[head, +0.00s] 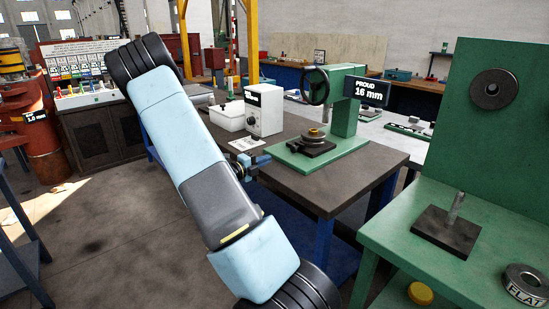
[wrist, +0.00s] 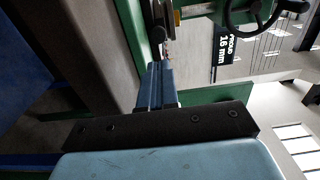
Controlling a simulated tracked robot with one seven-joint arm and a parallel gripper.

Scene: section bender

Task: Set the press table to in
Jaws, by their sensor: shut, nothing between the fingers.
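A small green press (head: 345,118) stands on a dark-topped bench, with a dark handwheel (head: 315,86) on its left side. Its display (head: 368,92) reads "PROUD 16 mm" and also shows in the wrist view (wrist: 225,50). A dark block with round discs (head: 312,142) sits on its green base plate; I cannot tell whether this is the press table. My gripper (head: 266,160) is shut and empty, just left of the base plate in the head view. In the wrist view its blue fingers (wrist: 157,68) are together and point toward the press. My arm hides part of the bench.
A white box with a dial (head: 263,112), a white tray (head: 231,118) and a paper sheet (head: 247,144) lie left of the press. A green machine (head: 490,150) stands close on the right, with a ring marked "FLAT" (head: 527,285).

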